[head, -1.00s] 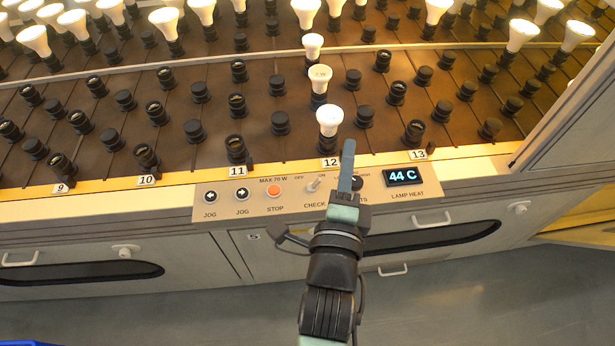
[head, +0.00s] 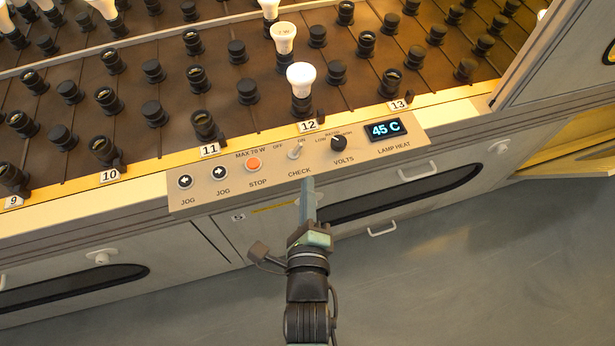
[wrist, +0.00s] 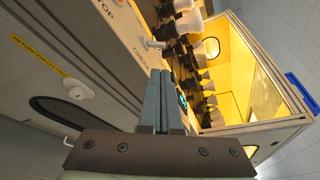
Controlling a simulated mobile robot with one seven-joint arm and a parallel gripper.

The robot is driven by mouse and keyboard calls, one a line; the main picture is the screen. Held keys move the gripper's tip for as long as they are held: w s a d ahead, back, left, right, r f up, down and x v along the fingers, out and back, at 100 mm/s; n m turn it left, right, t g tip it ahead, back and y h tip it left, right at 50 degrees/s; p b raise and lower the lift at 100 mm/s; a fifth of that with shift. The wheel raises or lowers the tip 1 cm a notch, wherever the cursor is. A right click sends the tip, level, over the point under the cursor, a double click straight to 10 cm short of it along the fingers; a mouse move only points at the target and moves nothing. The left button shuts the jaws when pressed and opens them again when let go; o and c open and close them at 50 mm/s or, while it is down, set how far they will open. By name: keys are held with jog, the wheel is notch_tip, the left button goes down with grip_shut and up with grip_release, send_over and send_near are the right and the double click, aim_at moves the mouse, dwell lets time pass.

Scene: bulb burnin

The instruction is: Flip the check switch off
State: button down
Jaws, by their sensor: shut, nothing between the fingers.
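The check switch (head: 295,151) is a small pale toggle lever on the beige control panel (head: 225,190), above the CHECK label and below the OFF and ON marks. In the head view its lever leans up and to the right, toward ON. It also shows in the wrist view (wrist: 154,44), just beyond the fingertips. My gripper (head: 308,183) is shut and empty. Its tips are just below the CHECK label in the head view, apart from the switch as far as I can tell. The fingers also show side by side in the wrist view (wrist: 155,75).
Left of the switch are the orange STOP button (head: 253,164) and two black JOG buttons. Right of it are the black VOLTS knob (head: 338,143) and the lamp heat display (head: 385,129) reading 45 C. Bulbs and sockets stand behind the panel. Drawer handles (head: 382,229) stick out below.

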aim_at(307, 160)
jog(key=w, duration=0.3)
jog(key=w+f, duration=0.1)
jog(key=w, duration=0.1)
jog(key=w+b, duration=0.1)
jog(key=w, duration=0.2)
jog(key=shift+w+f, duration=0.2)
jog(key=shift+w, duration=0.1)
jog(key=shift+w+a+f+b, duration=0.1)
jog(key=shift+f+b, duration=0.05)
jog(key=shift+b, duration=0.45)
